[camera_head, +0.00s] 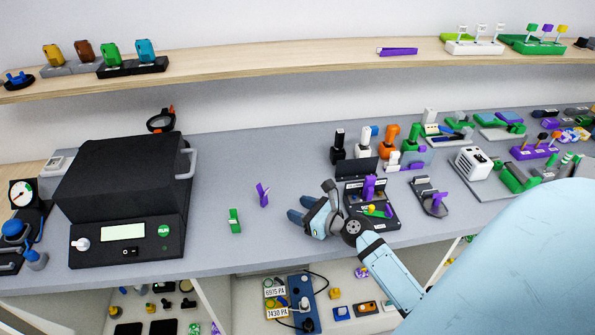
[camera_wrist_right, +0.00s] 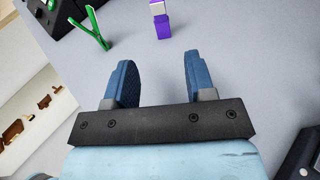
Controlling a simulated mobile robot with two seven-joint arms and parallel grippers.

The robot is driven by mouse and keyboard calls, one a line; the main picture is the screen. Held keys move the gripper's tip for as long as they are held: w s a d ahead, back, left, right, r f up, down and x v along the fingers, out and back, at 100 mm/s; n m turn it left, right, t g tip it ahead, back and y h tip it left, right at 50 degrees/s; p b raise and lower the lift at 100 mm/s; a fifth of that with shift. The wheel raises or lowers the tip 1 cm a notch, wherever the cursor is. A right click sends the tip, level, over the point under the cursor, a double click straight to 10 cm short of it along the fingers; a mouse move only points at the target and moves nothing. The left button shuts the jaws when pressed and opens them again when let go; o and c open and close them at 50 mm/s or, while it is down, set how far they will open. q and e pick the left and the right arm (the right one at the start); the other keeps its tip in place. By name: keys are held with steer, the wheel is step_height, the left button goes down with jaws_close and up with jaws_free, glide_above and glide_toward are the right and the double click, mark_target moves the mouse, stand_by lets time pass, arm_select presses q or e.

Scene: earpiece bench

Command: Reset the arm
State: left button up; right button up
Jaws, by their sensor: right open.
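My right gripper (camera_head: 300,217) is open and empty above the grey bench, left of a black fixture. In the right wrist view its two blue fingers (camera_wrist_right: 158,78) stand apart with only bare bench between them. My right arm comes in from the lower right of the head view. A green clip-like piece (camera_head: 234,221) stands on the bench to the gripper's left; it also shows at the upper left of the right wrist view (camera_wrist_right: 91,28). A purple piece (camera_head: 262,195) stands near it, seen beyond the fingers in the wrist view (camera_wrist_right: 162,22). My left gripper is not in view.
A black box machine (camera_head: 125,190) with a display fills the left of the bench. The black fixture (camera_head: 375,207) with purple and yellow parts sits close beside the gripper. Several coloured tools stand behind it. A wooden shelf (camera_head: 300,66) runs above. The bench's middle is fairly clear.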

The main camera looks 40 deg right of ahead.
stand_by(0.3)
steer(key=s+a+n+g, duration=0.1)
steer(key=a+n, duration=0.1)
steer(key=n, duration=0.1)
steer(key=s+a+n+g+y, duration=0.1)
steer(key=a+n, duration=0.1)
steer(key=n, duration=0.1)
steer(key=s+a+n+g+y, duration=0.1)
steer(key=a+n, duration=0.1)
steer(key=n, duration=0.1)
steer(key=shift+s+a+f, duration=0.15)
steer(key=shift+s+a, duration=0.05)
steer(key=shift+s, duration=0.15)
steer(key=s+a+r+n+g+h, duration=0.2)
steer(key=s+a+n+g+h, duration=0.15)
steer(key=s+n, duration=0.8)
steer(key=s+a+r+n+g+h, duration=0.1)
steer(key=s+a+n+g+h, duration=0.15)
steer(key=s+n+g, duration=0.85)
steer(key=w+a+f+n+t+y+p, duration=0.1)
steer(key=w+a+f+n+t, duration=0.1)
steer(key=f+t, duration=0.4)
steer(key=w+a+f+n+t+y, duration=0.2)
steer(key=w+a+f+t, duration=0.2)
steer(key=w+t, duration=0.3)
steer(key=shift+a+f+n+y+p, duration=0.3)
steer(key=shift+f+n+p, duration=0.1)
steer(key=shift+f, duration=0.5)
